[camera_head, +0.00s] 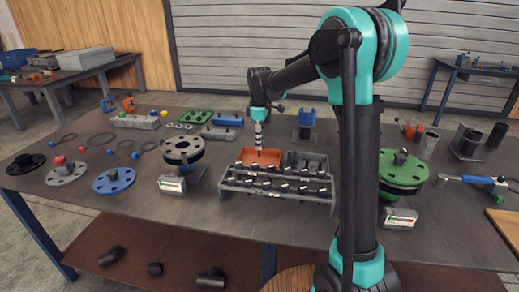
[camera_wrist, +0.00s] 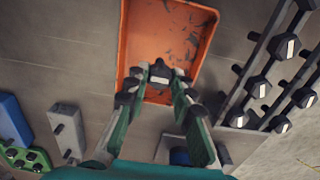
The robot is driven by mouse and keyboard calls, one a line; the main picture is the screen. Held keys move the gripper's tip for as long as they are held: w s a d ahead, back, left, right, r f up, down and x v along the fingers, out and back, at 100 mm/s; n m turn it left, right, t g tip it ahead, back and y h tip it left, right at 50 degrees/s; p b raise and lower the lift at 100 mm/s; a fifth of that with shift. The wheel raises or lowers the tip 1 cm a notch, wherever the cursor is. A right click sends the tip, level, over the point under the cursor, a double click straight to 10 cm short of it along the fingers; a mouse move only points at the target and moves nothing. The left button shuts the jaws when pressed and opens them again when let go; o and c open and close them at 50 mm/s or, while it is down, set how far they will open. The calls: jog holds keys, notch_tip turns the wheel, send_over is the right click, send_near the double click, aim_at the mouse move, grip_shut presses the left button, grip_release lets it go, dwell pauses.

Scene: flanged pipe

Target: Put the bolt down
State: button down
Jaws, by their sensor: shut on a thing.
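My gripper (camera_wrist: 156,82) is shut on a dark bolt (camera_wrist: 158,72), whose grey head shows between the fingertips in the wrist view. The gripper is above the orange tray (camera_wrist: 208,22). In the head view my gripper (camera_head: 258,143) points down over the same orange tray (camera_head: 248,155), behind the left part of the bolt rack (camera_head: 275,190). The bolt is too small to make out there. I cannot tell whether the bolt touches the tray floor. The visible tray floor has dark marks and no clear loose bolt.
The rack of several bolts (camera_wrist: 264,75) stands close on the right in the wrist view. A grey bin (camera_head: 318,158) is right of the orange tray. A flanged pipe (camera_head: 183,149) stands left and a green flange (camera_head: 402,172) right. Bare table lies in front of the rack.

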jog(key=shift+f, duration=1.7)
jog(key=shift+f, duration=0.1)
jog(key=c, duration=1.3)
grip_release()
notch_tip(320, 180, up, 12)
jog(key=shift+r, duration=0.1)
